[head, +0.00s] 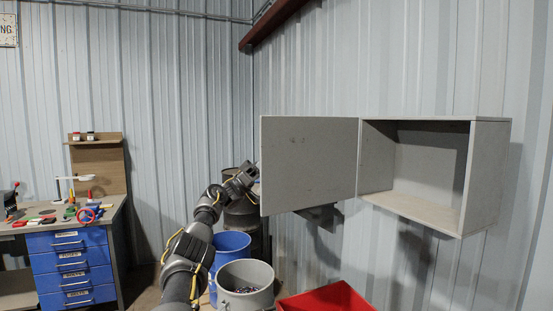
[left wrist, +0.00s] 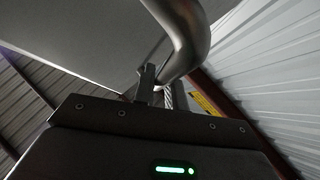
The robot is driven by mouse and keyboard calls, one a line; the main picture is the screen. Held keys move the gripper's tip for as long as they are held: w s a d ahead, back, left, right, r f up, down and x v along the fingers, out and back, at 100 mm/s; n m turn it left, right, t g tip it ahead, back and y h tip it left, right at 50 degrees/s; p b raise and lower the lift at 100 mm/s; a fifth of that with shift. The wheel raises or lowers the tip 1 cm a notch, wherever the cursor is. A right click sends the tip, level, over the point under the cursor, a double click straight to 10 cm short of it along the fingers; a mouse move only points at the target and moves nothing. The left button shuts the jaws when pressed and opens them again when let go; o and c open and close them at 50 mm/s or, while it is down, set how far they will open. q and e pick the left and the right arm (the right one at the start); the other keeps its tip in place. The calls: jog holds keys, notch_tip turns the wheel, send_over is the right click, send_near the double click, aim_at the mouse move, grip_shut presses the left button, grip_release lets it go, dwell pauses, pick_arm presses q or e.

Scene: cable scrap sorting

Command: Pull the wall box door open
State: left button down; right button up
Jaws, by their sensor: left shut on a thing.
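The grey wall box (head: 488,180) hangs on the corrugated wall at the right, and its inside looks empty. Its door (head: 308,160) stands wide open, swung out to the left from the box's left edge. My left gripper (head: 253,174) is at the door's outer left edge, partly hidden behind it. In the left wrist view a curved metal door handle (left wrist: 188,35) runs between the fingers of my left gripper (left wrist: 160,88), which is shut on it. The door panel (left wrist: 90,45) also fills the upper left there. My right gripper is in neither view.
Below the door stand a grey bin (head: 245,272) with scrap, a blue barrel (head: 232,243), a dark drum (head: 243,213) and a red bin (head: 328,299). A workbench with blue drawers (head: 72,265) and tools stands at the left.

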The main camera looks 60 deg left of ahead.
pick_arm(q)
jog(key=c, duration=1.7)
grip_release()
jog(key=shift+w+d, duration=0.1)
jog(key=shift+f, duration=0.1)
jog(key=b+v, duration=0.4)
jog(key=v, duration=0.6)
jog(key=shift+s+a+f, duration=0.2)
jog(key=shift+s+f, duration=0.05)
